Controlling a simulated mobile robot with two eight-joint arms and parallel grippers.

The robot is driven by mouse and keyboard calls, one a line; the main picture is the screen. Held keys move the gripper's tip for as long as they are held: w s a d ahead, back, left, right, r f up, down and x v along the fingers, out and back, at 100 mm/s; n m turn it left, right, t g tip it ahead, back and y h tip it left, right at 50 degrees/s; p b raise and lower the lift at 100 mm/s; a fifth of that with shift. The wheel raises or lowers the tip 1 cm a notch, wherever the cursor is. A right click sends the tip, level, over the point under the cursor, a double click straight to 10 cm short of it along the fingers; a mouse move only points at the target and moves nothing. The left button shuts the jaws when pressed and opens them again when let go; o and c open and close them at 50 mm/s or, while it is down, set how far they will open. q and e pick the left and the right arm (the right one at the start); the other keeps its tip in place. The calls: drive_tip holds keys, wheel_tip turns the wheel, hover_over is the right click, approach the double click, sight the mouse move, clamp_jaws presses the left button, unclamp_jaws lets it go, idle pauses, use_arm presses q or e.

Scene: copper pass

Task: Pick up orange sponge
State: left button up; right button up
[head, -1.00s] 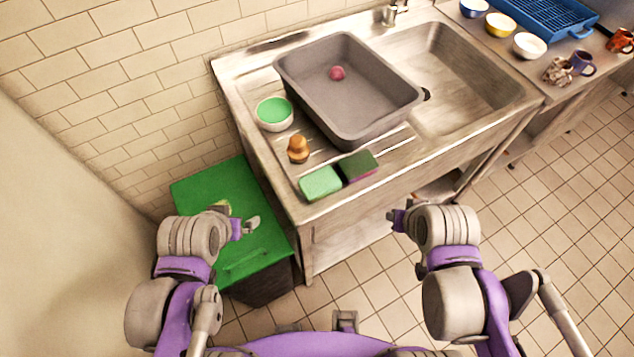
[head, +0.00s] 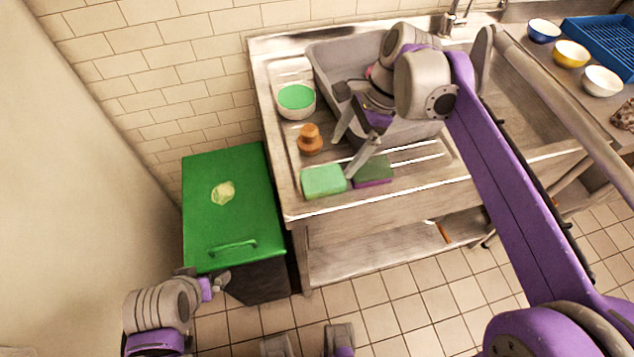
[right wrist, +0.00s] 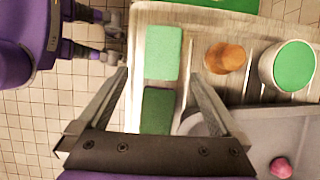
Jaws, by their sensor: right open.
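No object in view is plainly an orange sponge. An orange-brown knobbed object (head: 310,141) stands on the steel drainboard, right of centre in the right wrist view (right wrist: 226,58). A light green sponge (head: 323,182) lies in front of it, with a dark green pad with a purple underside (head: 374,172) beside that. My right gripper (head: 347,152) is open and empty above the drainboard, between the knobbed object and the dark pad. My left gripper (head: 208,281) is open and empty, low by the green-lidded bin.
A white bowl with green inside (head: 296,101) stands behind the knobbed object. A grey tub (head: 330,62) sits behind my right arm; a pink ball (right wrist: 281,168) is in it. The green-lidded bin (head: 225,225) stands left. Several bowls and a blue rack (head: 605,45) are at right.

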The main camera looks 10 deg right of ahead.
sight(325, 177)
drive_tip(key=x, duration=0.4)
drive_tip(key=shift+a+f, duration=0.1)
drive_tip(key=shift+f, duration=0.05)
drive_tip(key=x, duration=0.4)
drive_tip(key=shift+w+a+f+b, duration=0.1)
drive_tip(key=shift+w+a+b, duration=0.1)
drive_tip(key=shift+b, duration=0.1)
drive_tip(key=shift+a+f, duration=0.1)
drive_tip(key=shift+f, duration=0.25)
drive_tip(key=shift+f, duration=0.2)
drive_tip(key=c, duration=1.1)
wheel_tip(325, 177, up, 10)
drive_tip(key=shift+r+p, duration=0.2)
drive_tip(key=shift+p, duration=0.25)
drive_tip(key=shift+c, duration=0.3)
